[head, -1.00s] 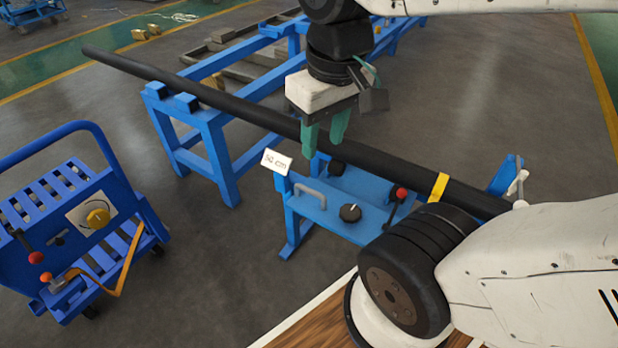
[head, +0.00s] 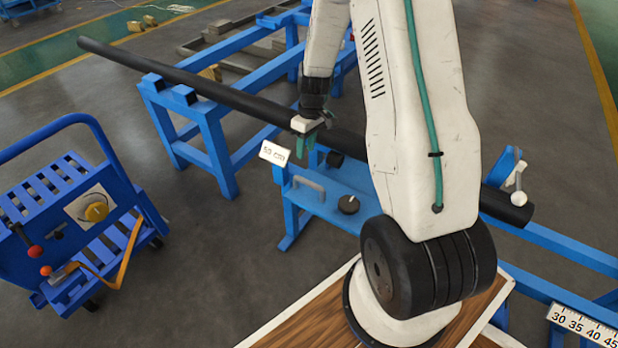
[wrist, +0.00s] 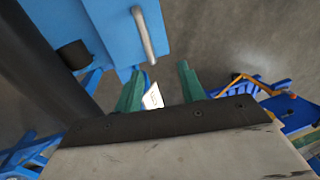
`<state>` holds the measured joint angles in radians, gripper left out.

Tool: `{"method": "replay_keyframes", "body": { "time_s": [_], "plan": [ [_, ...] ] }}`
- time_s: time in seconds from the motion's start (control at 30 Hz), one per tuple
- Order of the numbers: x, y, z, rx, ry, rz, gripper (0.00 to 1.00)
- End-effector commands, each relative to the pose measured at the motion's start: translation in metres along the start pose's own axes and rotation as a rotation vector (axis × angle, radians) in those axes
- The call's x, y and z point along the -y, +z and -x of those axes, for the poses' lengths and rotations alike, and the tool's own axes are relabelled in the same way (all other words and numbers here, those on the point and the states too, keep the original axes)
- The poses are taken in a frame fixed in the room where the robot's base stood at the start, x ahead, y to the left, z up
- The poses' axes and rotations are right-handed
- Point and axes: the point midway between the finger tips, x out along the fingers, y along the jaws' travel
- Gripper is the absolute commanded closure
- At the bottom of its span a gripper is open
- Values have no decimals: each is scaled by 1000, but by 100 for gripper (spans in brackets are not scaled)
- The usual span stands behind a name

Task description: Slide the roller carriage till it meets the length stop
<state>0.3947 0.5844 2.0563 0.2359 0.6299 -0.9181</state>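The roller carriage, by its look a blue plate (head: 328,205) with a grey grab handle (head: 309,183), a black knob (head: 348,204) and a "50 cm" card (head: 273,153), stands beside a long black pipe (head: 230,98). My gripper (head: 305,148) is above the plate's far left end, near the card. In the wrist view its green fingers (wrist: 158,88) are apart with nothing gripped. The grab handle (wrist: 143,35) lies ahead of the fingers, not between them. A blue upright with a white ball lever (head: 517,180) stands near the pipe's right end; I cannot tell whether it is the length stop.
A blue stand (head: 208,130) bears the pipe at the left. A blue trolley (head: 75,220) stands at the far left. A number scale (head: 585,325) is on the blue rail at lower right. Grey floor between trolley and stand is free. My arm hides the plate's right part.

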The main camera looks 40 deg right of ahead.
Motion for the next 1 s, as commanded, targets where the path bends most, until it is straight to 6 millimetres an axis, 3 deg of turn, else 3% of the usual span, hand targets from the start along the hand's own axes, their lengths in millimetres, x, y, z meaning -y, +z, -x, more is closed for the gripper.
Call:
{"method": "replay_keyframes", "body": {
  "time_s": [0.03,0.1,0.2,0.7,1.0],
  "plan": [
    [-10,2,-18,6,-8,2,60],
    [-20,5,-35,8,-13,11,60],
    [-28,6,-50,9,-16,20,60],
    [-30,8,-120,11,-18,24,60],
    [-30,8,-135,9,-16,24,60]
  ]
}}
